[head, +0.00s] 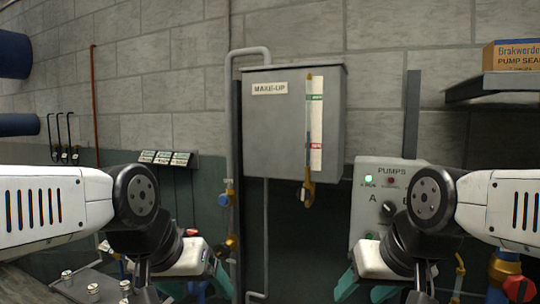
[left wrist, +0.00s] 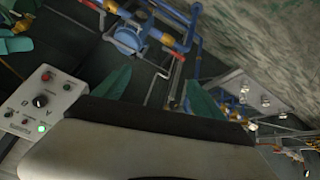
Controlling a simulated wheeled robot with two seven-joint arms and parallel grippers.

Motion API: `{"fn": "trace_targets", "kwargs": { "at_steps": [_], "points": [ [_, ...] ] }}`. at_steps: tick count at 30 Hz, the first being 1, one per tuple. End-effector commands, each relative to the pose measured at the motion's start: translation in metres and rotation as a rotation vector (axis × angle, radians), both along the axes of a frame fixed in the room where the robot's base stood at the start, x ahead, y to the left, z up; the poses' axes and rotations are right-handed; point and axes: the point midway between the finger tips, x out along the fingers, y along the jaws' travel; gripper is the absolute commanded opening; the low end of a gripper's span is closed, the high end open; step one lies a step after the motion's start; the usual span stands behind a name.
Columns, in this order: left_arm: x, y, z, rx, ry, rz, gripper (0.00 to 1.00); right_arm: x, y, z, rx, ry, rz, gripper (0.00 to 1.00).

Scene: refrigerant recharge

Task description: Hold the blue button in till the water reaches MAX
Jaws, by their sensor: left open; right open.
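A sight tube (head: 308,125) runs down the tank's front beside a white strip, with a green mark (head: 315,97) near the top and a red mark (head: 315,147) lower. The lettering and water level are too small to read. My left gripper (head: 197,286) is open, below the button and apart from it; its teal fingers also show in the left wrist view (left wrist: 158,98). My right gripper (head: 366,289) is open and empty in front of the pumps panel.
The pumps panel (head: 372,205) has a lit green lamp and a dark knob; it also shows in the left wrist view (left wrist: 43,103). A shelf (head: 500,84) holds a cardboard box (head: 512,56) at upper right. A brass valve with a red knob (head: 520,287) is at lower right.

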Motion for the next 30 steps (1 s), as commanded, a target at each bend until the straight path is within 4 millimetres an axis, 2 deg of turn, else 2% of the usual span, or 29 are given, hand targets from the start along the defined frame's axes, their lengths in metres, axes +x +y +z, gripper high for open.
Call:
{"fn": "trace_targets", "kwargs": {
  "at_steps": [13,25,30],
  "points": [
    [0.0,0.0,0.0,0.0,0.0,0.0,0.78,0.0,0.0,0.0,0.0,0.0,0.0,0.54],
    [0.0,0.0,0.0,0.0,0.0,0.0,0.0,0.0,0.0,0.0,0.0,0.0,0.0,0.54],
    [0.0,0.0,0.0,0.0,0.0,0.0,0.0,0.0,0.0,0.0,0.0,0.0,0.0,0.54]
  ]
}}
